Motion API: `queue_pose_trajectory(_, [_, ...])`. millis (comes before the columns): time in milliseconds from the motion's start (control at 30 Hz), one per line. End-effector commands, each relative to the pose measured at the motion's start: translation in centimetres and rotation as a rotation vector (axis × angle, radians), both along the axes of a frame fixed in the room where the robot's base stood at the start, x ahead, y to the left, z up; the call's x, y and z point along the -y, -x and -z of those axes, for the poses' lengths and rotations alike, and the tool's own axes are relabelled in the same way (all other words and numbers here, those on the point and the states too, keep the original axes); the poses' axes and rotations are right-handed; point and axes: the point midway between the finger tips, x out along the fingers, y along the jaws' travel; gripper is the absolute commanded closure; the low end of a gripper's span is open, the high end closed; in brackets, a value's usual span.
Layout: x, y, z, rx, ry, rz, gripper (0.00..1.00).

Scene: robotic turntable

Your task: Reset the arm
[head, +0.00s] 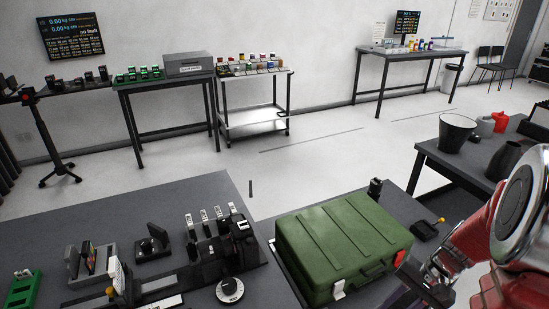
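My arm shows at the lower right in the head view, with red links and a large silver joint close to the camera. It is bent, and its far end points down and left, beside the right end of the green case (343,243). My gripper (421,284) seems to be the dark part at that end, low in the picture. Its fingers are too dark and partly hidden to tell open from shut. I see nothing clearly held in it.
A dark bench (150,215) at the left carries small devices and a round dial (230,290). The closed green case stands close to my arm.

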Motion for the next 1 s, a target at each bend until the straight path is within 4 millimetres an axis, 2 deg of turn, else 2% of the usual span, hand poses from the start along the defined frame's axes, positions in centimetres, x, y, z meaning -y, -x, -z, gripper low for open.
queue_pose_trajectory(200, [-1.7, 0.4, -3.0, 0.034, 0.121, -0.093, 0.74])
queue_pose_trajectory(1000, [-8.1, 2.4, -12.8, 0.295, 0.483, -0.436, 0.74])
